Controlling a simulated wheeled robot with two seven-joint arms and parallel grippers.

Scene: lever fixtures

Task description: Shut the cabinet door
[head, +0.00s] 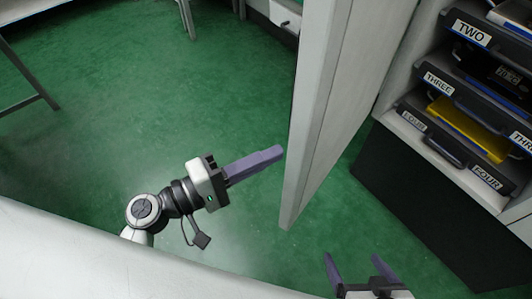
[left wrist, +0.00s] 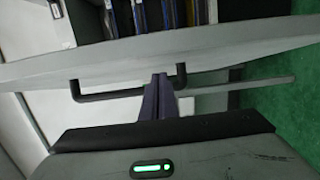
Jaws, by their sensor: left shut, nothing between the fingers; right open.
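The white cabinet door (head: 322,110) stands open in the head view, swung out from the shelved cabinet (head: 398,125) on the right. My left gripper (head: 281,152) is shut and empty, its fingertips close to the door's left side near the lower free edge. In the left wrist view the shut fingers (left wrist: 158,84) overlap the dark bar handle (left wrist: 108,96) on the door (left wrist: 215,40); I cannot tell whether they touch it. The handle is hidden in the head view. My right gripper (head: 352,262) is open and empty at the bottom, right of the door.
The cabinet holds labelled trays, with a yellow item (head: 468,128) in one. Below them is a dark base panel (head: 420,205). A white drawer unit (head: 285,14) and table legs (head: 187,18) stand at the back. The green floor (head: 120,110) left of the door is clear.

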